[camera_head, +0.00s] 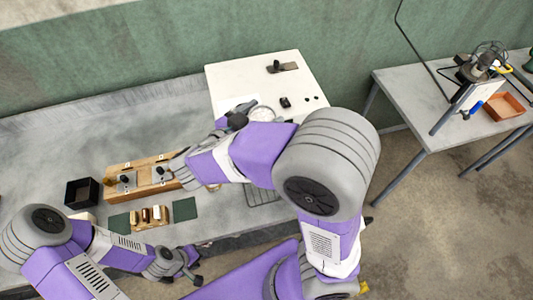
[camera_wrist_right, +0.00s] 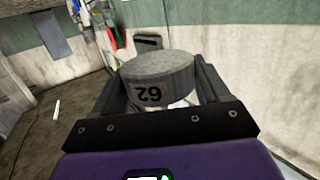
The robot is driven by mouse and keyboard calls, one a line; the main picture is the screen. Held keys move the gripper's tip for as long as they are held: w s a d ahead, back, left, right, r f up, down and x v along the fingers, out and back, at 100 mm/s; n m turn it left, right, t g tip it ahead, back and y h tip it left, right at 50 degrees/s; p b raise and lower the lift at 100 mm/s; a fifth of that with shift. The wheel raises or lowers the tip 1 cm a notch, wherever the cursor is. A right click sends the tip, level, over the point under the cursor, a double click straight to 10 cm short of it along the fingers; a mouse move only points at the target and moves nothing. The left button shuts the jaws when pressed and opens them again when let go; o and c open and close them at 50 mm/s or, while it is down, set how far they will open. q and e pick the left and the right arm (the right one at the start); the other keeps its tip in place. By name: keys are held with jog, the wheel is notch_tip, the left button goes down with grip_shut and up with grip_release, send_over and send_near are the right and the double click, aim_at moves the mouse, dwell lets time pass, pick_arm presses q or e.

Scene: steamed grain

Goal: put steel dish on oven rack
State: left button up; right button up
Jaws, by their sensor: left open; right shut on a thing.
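The steel dish (camera_wrist_right: 158,72) is a short grey round can marked "62", which reads upside down in the right wrist view. My right gripper (camera_wrist_right: 158,85) is shut on its sides. In the head view my right gripper (camera_head: 243,113) reaches the front left of a white box-like top (camera_head: 262,70), possibly the oven. A pale round rim (camera_head: 262,114) beside the fingers may be the dish. A grey wire grid (camera_head: 263,196), possibly the rack, lies at the bench front, partly hidden by my right arm. My left gripper (camera_head: 194,268) is open and empty before the bench.
A wooden block (camera_head: 140,174) with metal latches, a black open box (camera_head: 82,192), green mats (camera_head: 184,209) and a small wooden tray (camera_head: 150,222) stand on the grey bench (camera_head: 70,140). The bench's back left is clear. A separate table (camera_head: 425,90) stands right.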

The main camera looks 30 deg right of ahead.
notch_tip(320, 180, down, 27)
jog(key=b, duration=0.8)
jog(key=shift+s, duration=0.1)
jog(key=shift+f, duration=0.1)
jog(key=o, duration=1.1)
jog(key=shift+f, duration=0.1)
jog(key=shift+c, duration=0.2)
jog(key=shift+a+r, duration=0.25)
jog(key=p+v, duration=0.1)
jog(key=v, duration=1)
jog(key=shift+s+a, duration=0.2)
